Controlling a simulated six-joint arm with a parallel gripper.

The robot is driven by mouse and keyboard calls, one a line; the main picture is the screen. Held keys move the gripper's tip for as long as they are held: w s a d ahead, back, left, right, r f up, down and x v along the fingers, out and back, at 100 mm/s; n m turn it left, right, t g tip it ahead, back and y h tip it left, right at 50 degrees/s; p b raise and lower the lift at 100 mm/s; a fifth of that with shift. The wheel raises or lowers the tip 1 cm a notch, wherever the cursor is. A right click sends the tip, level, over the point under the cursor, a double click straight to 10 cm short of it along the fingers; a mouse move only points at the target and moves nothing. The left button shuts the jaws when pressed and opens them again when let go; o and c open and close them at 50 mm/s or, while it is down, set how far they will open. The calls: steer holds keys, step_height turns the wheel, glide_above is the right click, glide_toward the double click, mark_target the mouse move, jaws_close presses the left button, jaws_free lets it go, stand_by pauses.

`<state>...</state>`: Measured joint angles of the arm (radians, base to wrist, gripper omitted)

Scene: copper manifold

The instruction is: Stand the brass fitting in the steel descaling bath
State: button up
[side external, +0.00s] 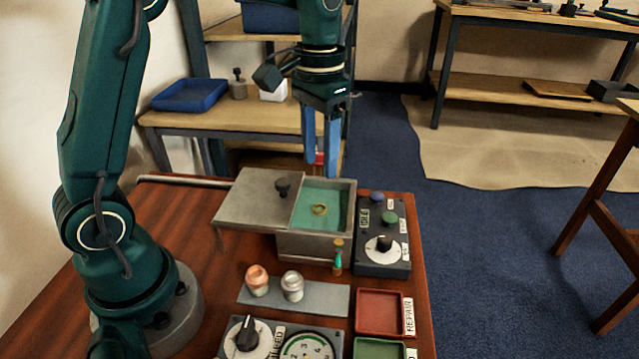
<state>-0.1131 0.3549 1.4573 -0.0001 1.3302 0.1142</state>
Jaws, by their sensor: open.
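The steel descaling bath (318,246) is a grey box on the wooden bench, with green liquid or lining inside. Its flat lid (252,199) with a dark knob lies to the left, leaving the right part uncovered. A small brass-coloured ring shape (319,209) shows inside the bath; it may be the top of the brass fitting, but I cannot tell whether it stands or lies.
A small brass and teal piece (338,256) is at the bath's front. A control box (382,240) stands right of it. A copper-coloured piece (257,280) and a pale metal piece (292,286) stand on a grey strip (325,300). Red (380,313) and green trays sit front right.

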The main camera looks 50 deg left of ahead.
steer(key=s+d+r+t, duration=0.1)
steer(key=s+d+t, duration=0.2)
steer(key=s, duration=1.1)
steer(key=t, duration=0.2)
steer(key=shift+d+r+t, duration=0.2)
steer(key=shift+r+t, duration=0.05)
steer(key=shift+t, duration=0.05)
